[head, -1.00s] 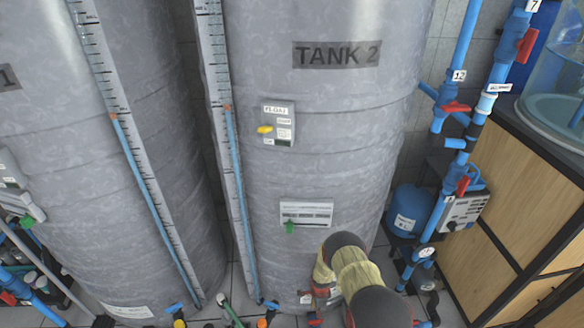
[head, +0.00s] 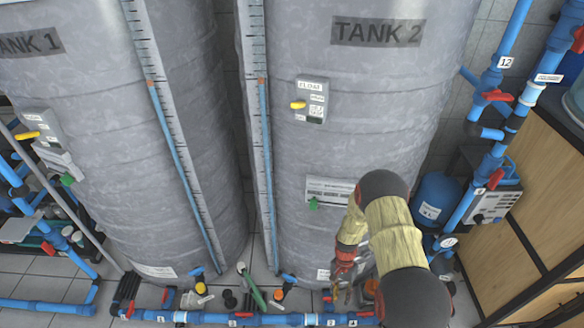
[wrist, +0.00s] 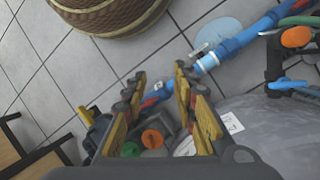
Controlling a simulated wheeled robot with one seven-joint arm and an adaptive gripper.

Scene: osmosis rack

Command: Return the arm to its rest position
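My arm, black and straw-yellow, reaches up from the lower right of the head view, bends at a dark elbow and hangs down in front of tank 2 (head: 400,110). My gripper (head: 343,293) points down at its end, close above the blue pipes at the tank's foot. In the wrist view my gripper (wrist: 157,78) has two yellow-and-dark fingers spread apart. The gap between them is empty, with floor and a blue pipe seen beyond. Whether the gripper touches a pipe is hard to tell in the head view.
Tank 1 (head: 90,130) stands at left. Blue pipes with red valves (head: 270,319) run along the floor before the tanks. More pipes (head: 500,95) and a wooden cabinet (head: 520,180) stand at right. The wrist view shows a woven round object (wrist: 110,15) on grey floor tiles.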

